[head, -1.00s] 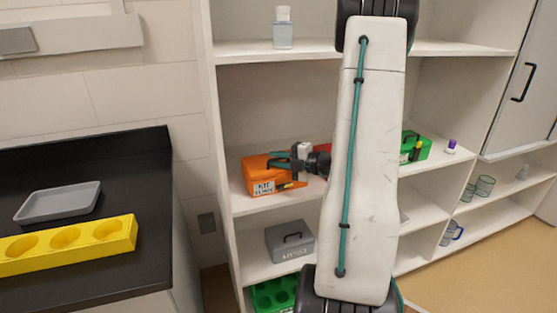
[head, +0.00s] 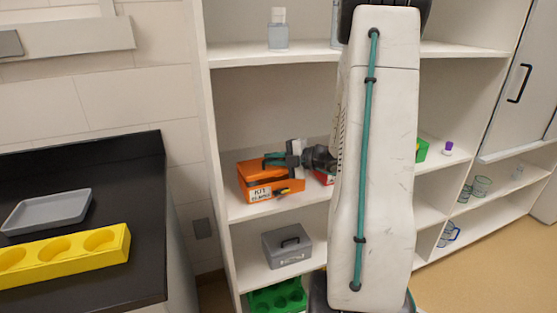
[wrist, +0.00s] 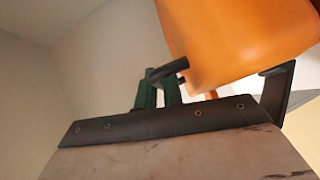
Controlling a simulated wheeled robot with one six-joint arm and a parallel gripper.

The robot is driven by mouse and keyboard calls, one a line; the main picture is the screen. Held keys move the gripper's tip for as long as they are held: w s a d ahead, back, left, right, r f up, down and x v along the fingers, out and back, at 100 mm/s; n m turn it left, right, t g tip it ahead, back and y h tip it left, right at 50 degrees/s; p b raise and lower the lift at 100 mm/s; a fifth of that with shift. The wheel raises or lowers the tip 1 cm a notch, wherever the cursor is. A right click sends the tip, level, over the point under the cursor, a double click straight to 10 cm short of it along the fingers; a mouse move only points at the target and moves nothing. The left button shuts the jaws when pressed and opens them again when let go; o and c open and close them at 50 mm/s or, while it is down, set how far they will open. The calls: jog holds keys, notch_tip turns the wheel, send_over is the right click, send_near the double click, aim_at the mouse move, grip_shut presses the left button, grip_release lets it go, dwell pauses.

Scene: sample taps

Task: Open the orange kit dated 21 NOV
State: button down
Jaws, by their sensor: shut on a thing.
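The orange kit (head: 256,184) stands on the middle shelf, with a white label (head: 260,193) on its front reading "KIT"; the date line is too small to read surely. A yellow piece shows at its front right. My gripper (head: 274,161) reaches in from the right over the top of the kit and is shut on it; I cannot tell exactly which part is held. In the wrist view the orange kit (wrist: 235,40) fills the upper right, tilted in the picture, close beyond the gripper (wrist: 160,85). I cannot tell how far the lid is raised.
A red item (head: 325,177) sits right of the kit, partly behind my arm. A green box (head: 422,150) is farther right. A grey box (head: 288,245) and green rack (head: 278,298) are below. A bottle (head: 278,30) stands above. The counter holds a grey tray (head: 45,210) and yellow block (head: 65,248).

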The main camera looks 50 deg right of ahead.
jog(key=c, duration=1.8)
grip_release()
jog(key=shift+s+d, duration=0.1)
jog(key=shift+s, duration=0.05)
jog(key=v, duration=0.7)
jog(key=shift+s, duration=0.25)
jog(key=shift+d, duration=0.1)
